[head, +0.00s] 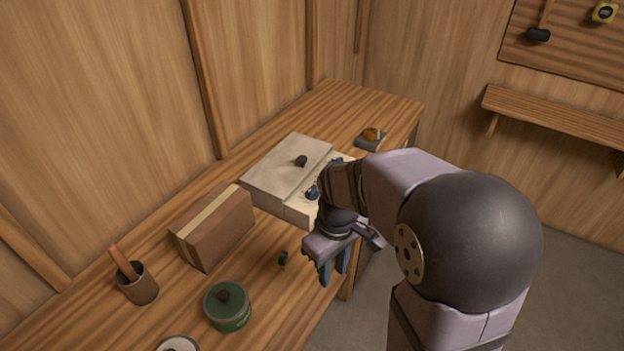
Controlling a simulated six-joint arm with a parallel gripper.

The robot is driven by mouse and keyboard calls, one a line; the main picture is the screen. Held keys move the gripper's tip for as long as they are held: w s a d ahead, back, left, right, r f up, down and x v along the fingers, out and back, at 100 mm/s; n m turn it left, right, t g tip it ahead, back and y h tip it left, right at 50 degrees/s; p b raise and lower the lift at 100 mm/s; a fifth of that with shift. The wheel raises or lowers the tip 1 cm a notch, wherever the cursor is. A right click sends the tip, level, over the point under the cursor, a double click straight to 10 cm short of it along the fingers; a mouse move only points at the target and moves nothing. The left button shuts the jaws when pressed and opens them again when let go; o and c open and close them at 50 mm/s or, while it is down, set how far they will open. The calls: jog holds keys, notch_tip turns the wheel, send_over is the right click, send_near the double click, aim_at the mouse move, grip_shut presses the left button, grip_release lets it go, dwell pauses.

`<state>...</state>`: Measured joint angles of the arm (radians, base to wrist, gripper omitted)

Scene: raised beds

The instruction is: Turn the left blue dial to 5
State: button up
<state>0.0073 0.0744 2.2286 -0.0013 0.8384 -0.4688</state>
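A pale cream box (285,168) with a black knob on its top stands on the wooden bench. The dial's numbers and pointer are too small to read. My gripper (334,270) hangs in front of the box, near the bench's front edge, with its fingers pointing down and apart from the dial. I cannot tell how wide the fingers are spread; nothing shows between them.
A wall shelf (555,115) is at right.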

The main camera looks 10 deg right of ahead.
jog(key=w+r+n+p, duration=0.25)
jog(key=w+n, duration=0.25)
jog(key=w, duration=0.3)
jog(key=w+r+n+p, duration=0.2)
jog(key=w+r+n, duration=0.2)
jog(key=w+n, duration=0.25)
notch_tip(320, 180, up, 2)
jog(key=n+p, duration=0.4)
jog(key=n, duration=0.6)
send_over(312, 188)
jog(key=shift+f+p, duration=1.6)
jog(key=shift+f, duration=2.05)
jog(key=shift+c, duration=0.6)
grip_shut()
